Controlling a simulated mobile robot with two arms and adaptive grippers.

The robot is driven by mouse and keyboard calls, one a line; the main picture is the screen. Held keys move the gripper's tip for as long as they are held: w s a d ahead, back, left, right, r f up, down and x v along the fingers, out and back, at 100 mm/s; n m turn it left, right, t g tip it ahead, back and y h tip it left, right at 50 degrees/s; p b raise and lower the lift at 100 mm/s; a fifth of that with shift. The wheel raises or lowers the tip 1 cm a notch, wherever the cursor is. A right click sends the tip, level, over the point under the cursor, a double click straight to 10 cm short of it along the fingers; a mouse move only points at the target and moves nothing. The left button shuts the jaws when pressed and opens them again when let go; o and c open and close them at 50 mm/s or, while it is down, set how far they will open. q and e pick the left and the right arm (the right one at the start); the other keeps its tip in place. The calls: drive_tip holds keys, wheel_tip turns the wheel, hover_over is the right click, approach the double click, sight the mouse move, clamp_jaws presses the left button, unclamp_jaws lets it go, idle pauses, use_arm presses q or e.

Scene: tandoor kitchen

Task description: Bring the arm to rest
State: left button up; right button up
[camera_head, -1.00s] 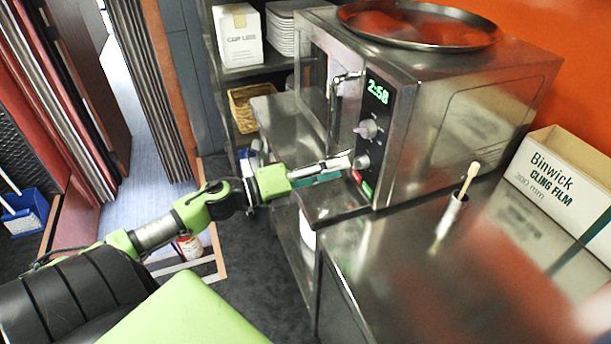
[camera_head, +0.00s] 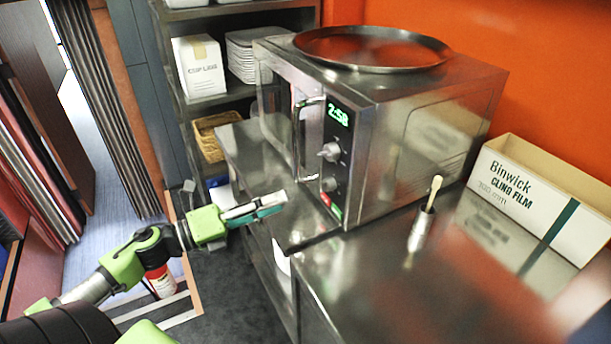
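My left arm comes in from the lower left. Its gripper (camera_head: 284,203) is in free air in front of the steel microwave (camera_head: 425,137), left of its lower control panel and apart from it. The fingers point right, one pale grey and one teal edge showing close together. Nothing shows held between them, but their gap cannot be made out. The microwave stands on the steel counter, with a green 2:58 on its display (camera_head: 338,115). My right gripper is out of view.
A round metal tray (camera_head: 372,48) lies on the microwave. The steel counter (camera_head: 385,300) bears a metal holder with a brush-like stick (camera_head: 421,228) and a cling film box (camera_head: 535,195). Shelves (camera_head: 226,97) stand behind left. A red-and-white canister (camera_head: 162,281) is on the floor below my arm.

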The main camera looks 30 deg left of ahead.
use_arm(q)
drive_tip(key=s+a+f+n+y, duration=0.1)
drive_tip(key=a+f+n+y, duration=0.3)
drive_tip(key=f, duration=0.5)
drive_tip(key=s+a+f+n+g+y, duration=0.1)
drive_tip(key=a+f+n+y, duration=0.1)
drive_tip(key=a+f+n, duration=0.5)
drive_tip(key=s+a+f+n+y, duration=0.1)
drive_tip(key=f+n+y, duration=0.25)
drive_tip(key=f, duration=0.75)
drive_tip(key=s+d+f+n+g, duration=0.1)
drive_tip(key=s+f+n+g, duration=0.1)
drive_tip(key=s+f, duration=0.3)
drive_tip(key=s+d+f+n+g+y, duration=0.1)
drive_tip(key=s+f+n, duration=0.1)
drive_tip(key=f, duration=0.6)
drive_tip(key=s+d+f+n+g, duration=0.1)
drive_tip(key=s+f+n+g, duration=0.1)
drive_tip(key=s+f+n, duration=0.3)
drive_tip(key=s+d+f+n+g, duration=0.2)
drive_tip(key=s+d+f+g, duration=0.2)
drive_tip(key=s+d+f, duration=0.5)
drive_tip(key=s+d+f+n+g+h, duration=0.1)
drive_tip(key=s+d+f+g, duration=0.3)
drive_tip(key=s+d+f, duration=0.6)
drive_tip(key=s+d+n, duration=0.1)
drive_tip(key=s, duration=0.4)
drive_tip(key=shift+s+f, duration=0.15)
drive_tip(key=shift+f, duration=0.1)
